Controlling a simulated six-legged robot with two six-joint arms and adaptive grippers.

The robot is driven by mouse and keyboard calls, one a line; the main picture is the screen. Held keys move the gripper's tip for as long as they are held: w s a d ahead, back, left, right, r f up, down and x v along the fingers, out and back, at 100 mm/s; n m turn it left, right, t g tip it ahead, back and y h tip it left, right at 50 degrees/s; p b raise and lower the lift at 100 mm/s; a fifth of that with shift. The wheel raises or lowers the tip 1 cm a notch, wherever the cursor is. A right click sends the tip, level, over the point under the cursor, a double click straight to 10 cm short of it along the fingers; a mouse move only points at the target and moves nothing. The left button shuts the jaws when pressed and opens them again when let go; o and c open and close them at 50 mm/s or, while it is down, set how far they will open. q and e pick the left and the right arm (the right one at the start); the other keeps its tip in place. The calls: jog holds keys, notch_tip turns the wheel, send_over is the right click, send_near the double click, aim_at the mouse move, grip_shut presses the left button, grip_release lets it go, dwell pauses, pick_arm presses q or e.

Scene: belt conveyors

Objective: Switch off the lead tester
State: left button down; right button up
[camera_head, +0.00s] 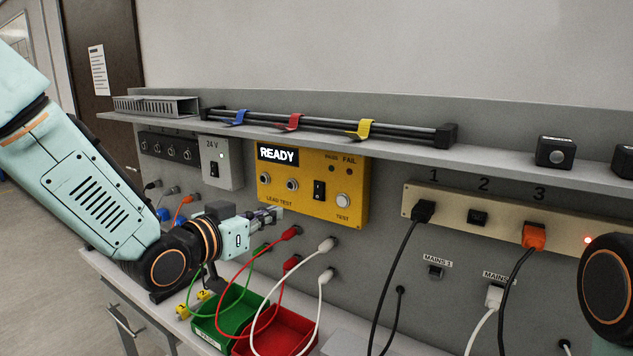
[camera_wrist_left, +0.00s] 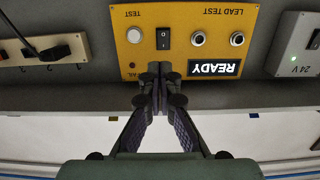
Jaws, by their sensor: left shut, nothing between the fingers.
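The yellow lead tester (camera_head: 330,172) is mounted on the grey panel under the shelf, and its display (camera_head: 278,154) reads READY. Its black rocker switch (camera_head: 319,191) sits between two round sockets and the white TEST button (camera_head: 343,200). The left wrist view shows the tester upside down, with the switch (camera_wrist_left: 163,39) marked I and O. My left gripper (camera_head: 276,214) is shut and empty, below and left of the switch in the head view. In the wrist view its fingertips (camera_wrist_left: 158,73) appear close to the switch; I cannot tell any contact. My right gripper is out of view.
A 24 V box (camera_head: 222,170) sits left of the tester, and a socket strip (camera_head: 510,212) with plugs is to the right. Red, green and white leads hang below, over a green bin (camera_head: 207,332) and a red bin (camera_head: 302,324). A shelf (camera_head: 330,142) juts out above.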

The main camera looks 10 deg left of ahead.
pick_arm(q)
jog(key=p, duration=0.2)
send_near(318, 197)
jog(key=x, duration=0.6)
jog(key=shift+d+r, duration=0.15)
jog(key=shift+w+d, duration=0.15)
jog(key=shift+w, duration=0.35)
jog(key=shift+f, duration=0.25)
jog(key=shift+s+a+r, duration=0.1)
jog(key=shift+s+a, duration=0.05)
jog(key=shift+a, duration=0.15)
jog(key=shift+s+d, duration=0.1)
jog(key=shift+d, duration=0.05)
